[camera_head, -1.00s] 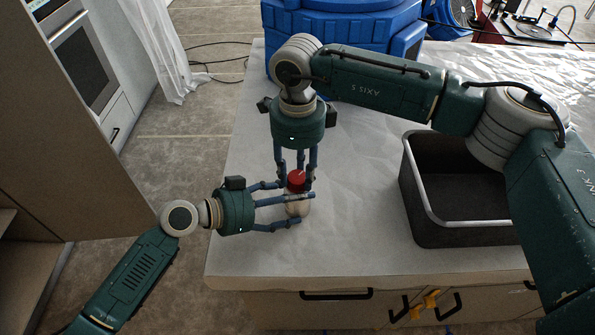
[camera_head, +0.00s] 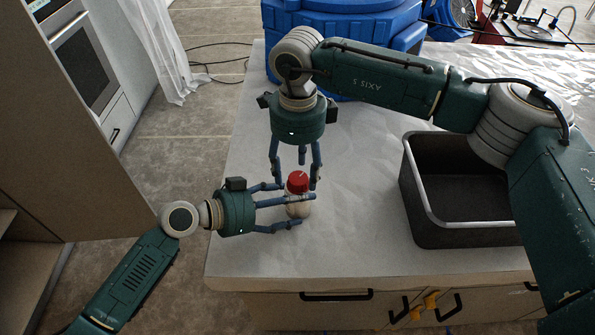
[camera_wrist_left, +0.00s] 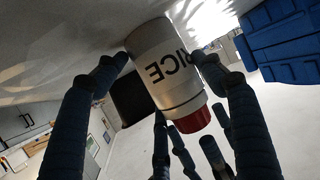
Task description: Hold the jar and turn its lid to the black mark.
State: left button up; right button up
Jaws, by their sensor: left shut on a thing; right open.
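The jar (camera_head: 298,209) is pale with a red lid (camera_head: 298,183) on top and stands upright on the covered table. In the left wrist view the jar (camera_wrist_left: 163,68) shows the letters RICE, and its red lid (camera_wrist_left: 193,121) points down the picture. My left gripper (camera_head: 298,210) is shut on the jar's body from the left. My right gripper (camera_head: 297,177) is open and points down from above, its fingers spread around the lid and apart from it. The black mark is too small to make out clearly.
A dark metal bin (camera_head: 425,215) stands to the right on the pale-covered table (camera_head: 350,200). A large blue container (camera_head: 345,30) stands at the back. The table between the jar and the bin is clear.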

aim_at(298, 178)
notch_tip(298, 178, up, 11)
dwell(0.3)
jog(key=shift+o, duration=0.2)
jog(key=shift+f, duration=0.1)
notch_tip(298, 178, down, 12)
jog(key=n, duration=0.4)
jog(key=shift+f, duration=0.1)
jog(key=shift+c, duration=0.5)
